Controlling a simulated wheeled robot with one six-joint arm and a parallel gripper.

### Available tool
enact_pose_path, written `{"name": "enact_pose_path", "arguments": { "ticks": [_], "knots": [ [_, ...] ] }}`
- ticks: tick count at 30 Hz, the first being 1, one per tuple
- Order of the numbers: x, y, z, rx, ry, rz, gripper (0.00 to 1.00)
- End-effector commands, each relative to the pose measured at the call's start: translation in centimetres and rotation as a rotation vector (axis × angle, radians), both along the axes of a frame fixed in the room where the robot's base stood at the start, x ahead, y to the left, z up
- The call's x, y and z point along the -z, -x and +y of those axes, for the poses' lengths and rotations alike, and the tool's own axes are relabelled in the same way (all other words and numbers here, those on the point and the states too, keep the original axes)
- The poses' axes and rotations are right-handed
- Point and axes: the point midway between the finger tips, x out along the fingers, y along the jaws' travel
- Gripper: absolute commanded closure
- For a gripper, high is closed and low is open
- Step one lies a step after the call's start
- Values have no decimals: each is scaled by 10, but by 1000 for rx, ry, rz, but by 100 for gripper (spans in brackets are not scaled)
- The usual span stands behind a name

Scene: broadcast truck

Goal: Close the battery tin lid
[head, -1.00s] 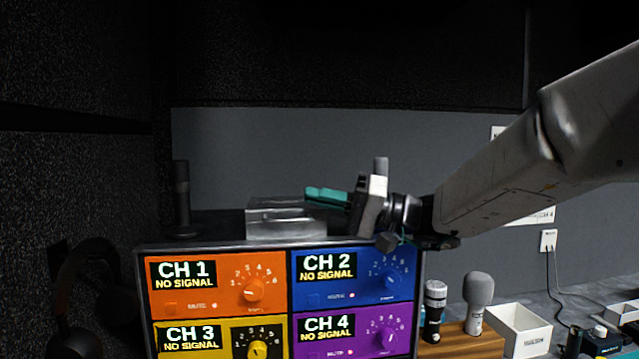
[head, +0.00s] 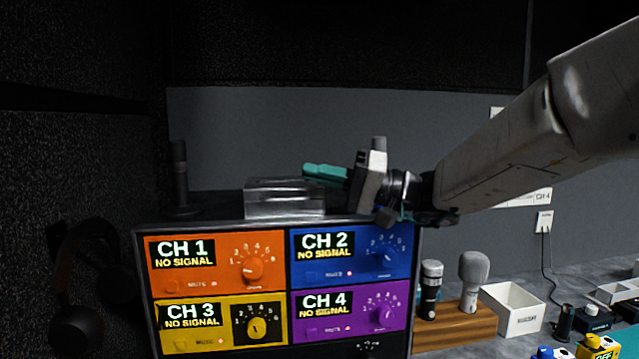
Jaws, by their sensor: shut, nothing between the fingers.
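A silver metal tin (head: 284,205) stands on top of the channel receiver rack. Its top looks flat and closed from here, though I cannot see its inside or hinge. My gripper (head: 308,171) has teal fingers and points left. It is shut and empty, and in the picture its fingertips lie just above the tin's right top edge. I cannot tell whether the fingers touch the lid.
The rack (head: 283,226) carries coloured CH 1 to CH 4 panels with knobs. A black antenna (head: 180,178) stands at its left end. At right are two microphones (head: 472,280) on a wooden board, a white box (head: 512,308) and a wall socket (head: 543,222). Headphones (head: 75,300) hang at left.

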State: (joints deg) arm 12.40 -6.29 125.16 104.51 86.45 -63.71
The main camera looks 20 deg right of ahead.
Motion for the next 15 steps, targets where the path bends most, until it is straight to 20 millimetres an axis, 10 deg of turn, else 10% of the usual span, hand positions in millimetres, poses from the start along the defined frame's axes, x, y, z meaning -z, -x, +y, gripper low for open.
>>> {"name": "enact_pose_path", "arguments": {
  "ticks": [3,15],
  "knots": [
    [-27,4,1,-1,2,-7,100],
    [6,6,-81,2,-1,1,100]
  ]
}}
